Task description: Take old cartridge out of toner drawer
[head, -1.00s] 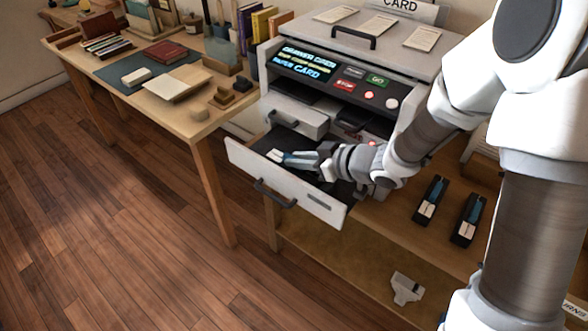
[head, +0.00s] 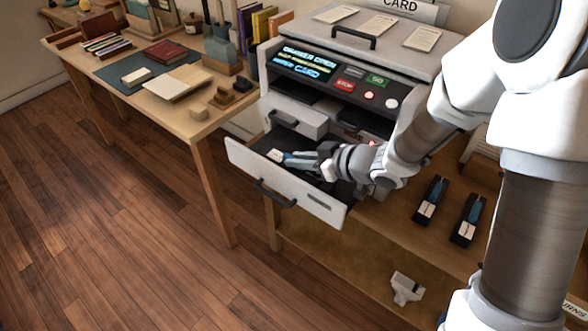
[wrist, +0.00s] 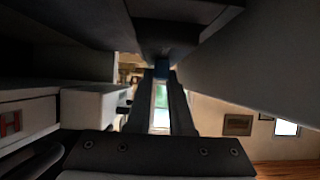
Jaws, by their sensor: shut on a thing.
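The toner drawer (head: 300,204) is pulled out at the front of the copier-like machine (head: 330,75). My gripper (head: 294,159) is inside the open drawer, low between its walls, and is shut on the old cartridge (head: 275,155). Only the cartridge's pale end shows past the fingers; the rest is hidden by the gripper. In the wrist view the two dark fingers (wrist: 161,95) close on a blue part, with the drawer wall (wrist: 245,70) to the right.
Two black-and-blue cartridges (head: 431,200) (head: 468,218) lie on the wooden stand right of the machine. A smaller drawer (head: 297,118) stands partly open above the toner drawer. A desk (head: 185,115) with books is at left. A pale piece (head: 406,288) lies on the lower shelf.

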